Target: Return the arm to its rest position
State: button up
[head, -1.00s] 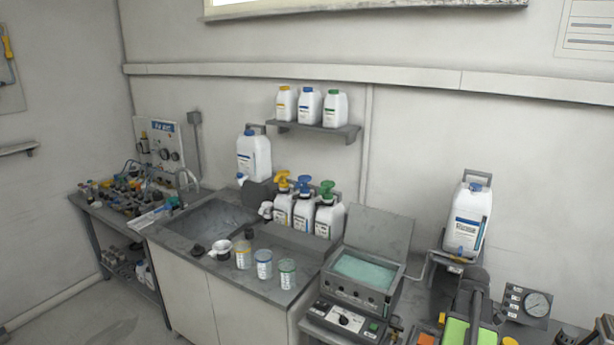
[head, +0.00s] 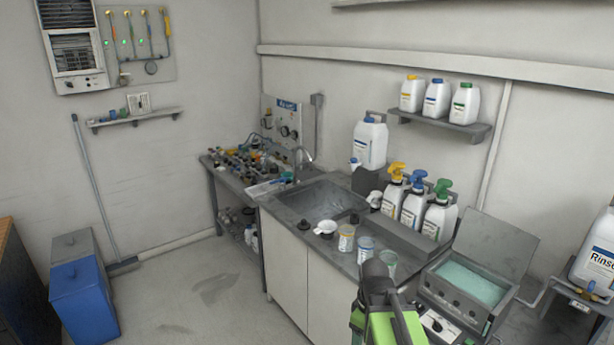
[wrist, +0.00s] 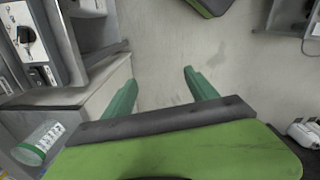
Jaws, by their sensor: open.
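My arm shows at the bottom of the head view, with a green and dark link in front of the counter and the beakers. In the wrist view my gripper (wrist: 160,95) has its two green fingers apart, with nothing between them. Pale floor shows beyond the fingertips. A clear beaker with a green band (wrist: 40,143) lies to the left of my gripper in the wrist view, apart from the fingers.
The counter with the sink (head: 318,203) holds spray bottles (head: 413,206) and beakers (head: 346,238). An ultrasonic bath (head: 470,283) stands at right. Floor (head: 200,275) is free between.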

jog(key=m, duration=0.3)
jog(key=s+m, duration=0.1)
jog(key=m, duration=0.2)
jog(key=a+m, duration=0.1)
jog(key=m, duration=0.2)
jog(key=shift+s, duration=0.2)
